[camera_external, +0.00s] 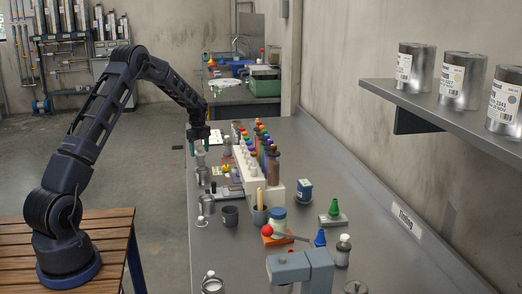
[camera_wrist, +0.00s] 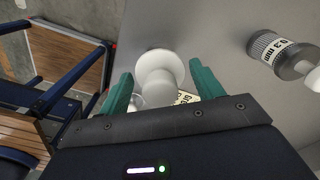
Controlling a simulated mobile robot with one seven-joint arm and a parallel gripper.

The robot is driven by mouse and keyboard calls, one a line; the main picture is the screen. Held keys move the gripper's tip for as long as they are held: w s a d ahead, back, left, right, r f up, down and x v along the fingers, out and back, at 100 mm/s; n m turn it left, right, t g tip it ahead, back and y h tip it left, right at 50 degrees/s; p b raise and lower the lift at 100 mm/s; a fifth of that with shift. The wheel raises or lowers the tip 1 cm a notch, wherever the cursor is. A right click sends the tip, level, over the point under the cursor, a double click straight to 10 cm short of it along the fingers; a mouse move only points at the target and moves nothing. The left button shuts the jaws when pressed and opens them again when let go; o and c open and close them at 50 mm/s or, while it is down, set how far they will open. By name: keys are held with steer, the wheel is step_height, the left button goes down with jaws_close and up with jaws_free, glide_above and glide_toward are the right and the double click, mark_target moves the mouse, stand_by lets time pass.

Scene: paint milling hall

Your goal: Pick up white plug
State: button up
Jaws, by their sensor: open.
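The white plug (camera_wrist: 160,68) shows in the wrist view as a round white knob with a wide flange, near the grey bench edge. My gripper (camera_wrist: 159,78) is open, with one green finger on each side of the plug. I cannot tell whether either finger touches it. Something yellow with lettering shows partly behind the plug. In the external view my gripper (camera_external: 198,134) points down over the far left edge of the bench. The plug is too small there to make out clearly.
The grey bench (camera_external: 345,240) holds a white rack of colored bottles (camera_external: 248,172), a dark cup (camera_external: 230,215) and several small metal containers along its left edge. A metal cylinder labeled 0.3 mm (camera_wrist: 275,50) stands right of my gripper. A shelf with cans (camera_external: 462,80) hangs at right.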

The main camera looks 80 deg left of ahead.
steer(key=shift+f, duration=0.55)
steer(key=shift+c, duration=0.5)
steer(key=c, duration=0.8)
steer(key=shift+r, duration=0.1)
